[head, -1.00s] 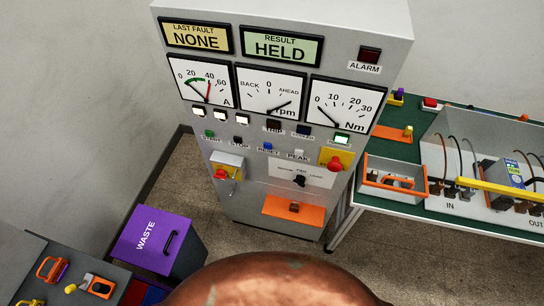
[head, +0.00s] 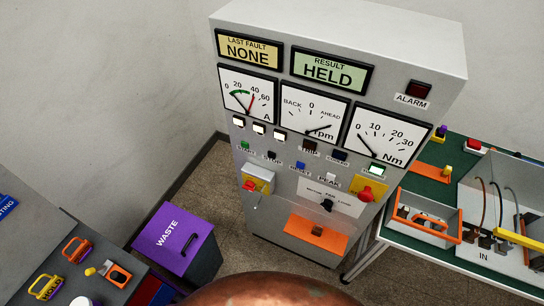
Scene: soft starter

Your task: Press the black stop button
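The black stop button (head: 272,154) is on the front of the grey control cabinet (head: 245,210), above its STOP label. It is small in the head view, and I cannot tell whether it is pressed in. The green start button (head: 244,145) is to its left and the blue reset button (head: 301,159) to its right. Neither of my grippers is in view, and nothing touches the stop button.
Red knobs (head: 249,186) and (head: 365,194) and an orange ledge (head: 316,233) are below the buttons. A purple waste bin (head: 172,238) stands left of the cabinet. A green-topped bench (head: 408,244) is on the right, a dark bench (head: 22,250) on the left.

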